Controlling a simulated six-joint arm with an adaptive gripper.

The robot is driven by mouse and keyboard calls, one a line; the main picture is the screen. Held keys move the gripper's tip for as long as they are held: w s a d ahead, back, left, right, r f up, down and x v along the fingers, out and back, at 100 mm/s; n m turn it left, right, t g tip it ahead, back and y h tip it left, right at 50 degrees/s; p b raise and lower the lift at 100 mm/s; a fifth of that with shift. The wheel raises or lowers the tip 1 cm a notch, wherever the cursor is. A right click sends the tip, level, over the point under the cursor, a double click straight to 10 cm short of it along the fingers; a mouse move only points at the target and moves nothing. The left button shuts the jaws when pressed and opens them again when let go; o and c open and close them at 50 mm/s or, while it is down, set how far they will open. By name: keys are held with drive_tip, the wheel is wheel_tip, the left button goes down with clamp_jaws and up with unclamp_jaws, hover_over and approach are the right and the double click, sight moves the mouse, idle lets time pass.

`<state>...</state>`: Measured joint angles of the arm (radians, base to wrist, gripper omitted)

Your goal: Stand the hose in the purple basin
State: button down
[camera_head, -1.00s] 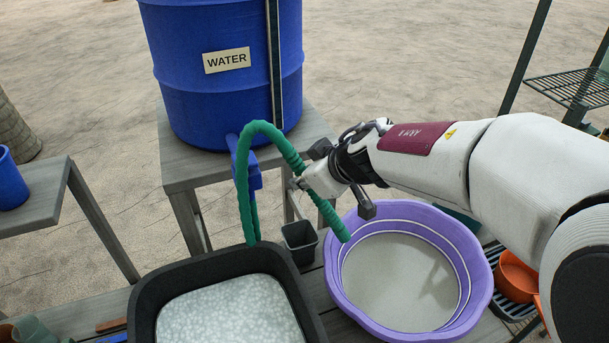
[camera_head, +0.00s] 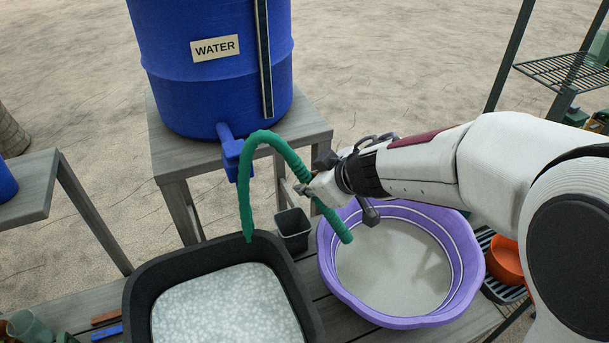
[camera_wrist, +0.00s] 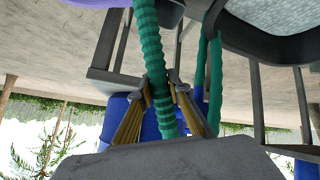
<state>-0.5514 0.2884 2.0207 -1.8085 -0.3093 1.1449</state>
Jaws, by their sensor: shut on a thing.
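The green ribbed hose (camera_head: 288,157) arches between the black tub and the purple basin (camera_head: 328,270). One leg comes down at the tub's back rim; its lower end is hidden or cannot be made out. The other leg slants down right, and its free end shows over the inside left of the basin; whether it touches the basin I cannot tell. My gripper (camera_head: 304,188) is shut on this leg, above the basin's back left. In the wrist view my gripper (camera_wrist: 172,88) has a finger on each side of the hose (camera_wrist: 153,55). A purple edge (camera_wrist: 168,14) shows at the top.
The black tub (camera_head: 137,297) with pale speckled contents stands left of the basin. A small dark pot (camera_head: 293,229) sits between them. A blue water barrel (camera_head: 215,85) with a blue tap (camera_head: 231,150) stands on a table behind. An orange bowl (camera_head: 505,262) is right of the basin.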

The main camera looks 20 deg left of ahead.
sight(342, 226)
drive_tip(key=shift+w+d+f, duration=0.2)
drive_tip(key=shift+d+f, duration=1)
drive_tip(key=shift+f, duration=0.9)
drive_tip(key=shift+w+d+f, duration=0.2)
drive_tip(key=shift+d+f, duration=0.95)
drive_tip(key=shift+f, duration=0.9)
drive_tip(key=shift+w+d+f, duration=0.2)
drive_tip(key=shift+d+f, duration=1)
drive_tip(key=shift+f, duration=0.9)
drive_tip(key=c, duration=1.8)
unclamp_jaws()
drive_tip(key=shift+o, duration=0.2)
drive_tip(key=o, duration=0.8)
drive_tip(key=r+v, duration=0.1)
drive_tip(key=v, duration=0.9)
drive_tip(key=shift+w+a, duration=0.2)
drive_tip(key=shift+a, duration=0.05)
